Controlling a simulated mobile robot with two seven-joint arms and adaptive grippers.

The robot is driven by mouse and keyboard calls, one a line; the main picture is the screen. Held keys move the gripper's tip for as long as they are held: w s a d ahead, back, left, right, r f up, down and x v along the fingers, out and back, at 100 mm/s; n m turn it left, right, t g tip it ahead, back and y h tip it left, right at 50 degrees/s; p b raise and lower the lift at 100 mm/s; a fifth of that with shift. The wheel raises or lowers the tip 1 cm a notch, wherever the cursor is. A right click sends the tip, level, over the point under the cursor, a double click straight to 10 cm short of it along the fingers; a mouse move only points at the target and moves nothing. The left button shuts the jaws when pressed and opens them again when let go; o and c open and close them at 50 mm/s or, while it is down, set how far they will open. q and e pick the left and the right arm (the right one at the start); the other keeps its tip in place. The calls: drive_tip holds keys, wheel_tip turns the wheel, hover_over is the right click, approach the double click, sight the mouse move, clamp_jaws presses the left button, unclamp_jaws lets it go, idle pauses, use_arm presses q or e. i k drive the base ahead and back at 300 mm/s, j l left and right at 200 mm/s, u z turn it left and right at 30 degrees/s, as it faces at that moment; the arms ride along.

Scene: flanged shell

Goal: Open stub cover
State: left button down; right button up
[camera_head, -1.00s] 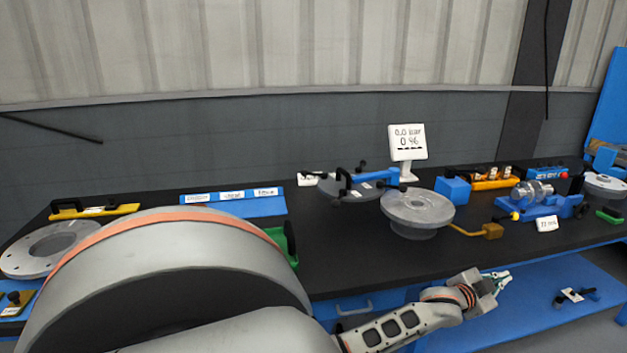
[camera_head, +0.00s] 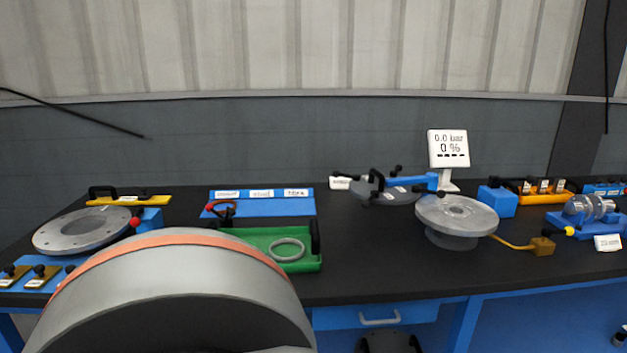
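A round grey flanged stub (camera_head: 456,215) stands on the black bench at the right of centre. Its top face shows a small centre detail, too small to make out. Behind it and to its left is a grey disc-shaped cover (camera_head: 388,194) with black knobs and a blue arm (camera_head: 416,183) across it. The cover appears beside the stub, not over it. I cannot tell how the blue arm is joined. Neither of my grippers shows.
A gauge display (camera_head: 448,150) reads 0.0 bar, 0 %. A green tray (camera_head: 292,264) holds a pale ring (camera_head: 287,250). A grey flange ring (camera_head: 84,231) lies left. A blue box (camera_head: 497,198) stands right of the stub. The bench front between tray and stub is clear.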

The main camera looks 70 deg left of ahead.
sight(397, 190)
drive_tip(key=i+l+u, duration=0.1)
drive_tip(key=u, duration=1.05)
drive_tip(key=k+l, duration=0.05)
